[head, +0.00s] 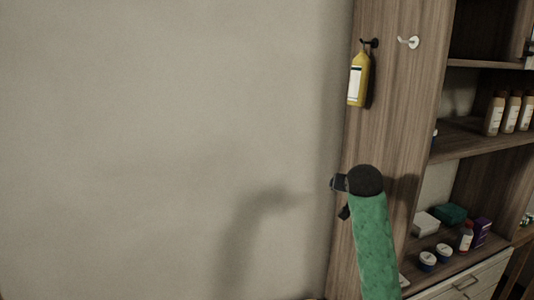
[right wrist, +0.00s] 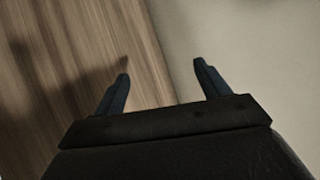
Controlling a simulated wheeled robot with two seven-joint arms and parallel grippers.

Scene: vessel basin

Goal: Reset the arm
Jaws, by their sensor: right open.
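My right arm comes up from the bottom in the head view, with a green sleeve-like link and a dark rounded end. My right gripper (head: 340,196) is at its left side, in front of the wooden side panel and mostly hidden by the arm. In the right wrist view the right gripper (right wrist: 162,70) is open, with two dark blue fingers apart and nothing between them. Behind the fingers are wood grain and pale wall. My left gripper is not in view.
A yellow bottle (head: 357,82) hangs from a dark hook (head: 370,42) on the wooden panel (head: 388,120). An empty white hook (head: 410,42) is beside it. Shelves (head: 480,138) at right hold bottles, jars and boxes. The pale wall (head: 160,130) at left is bare.

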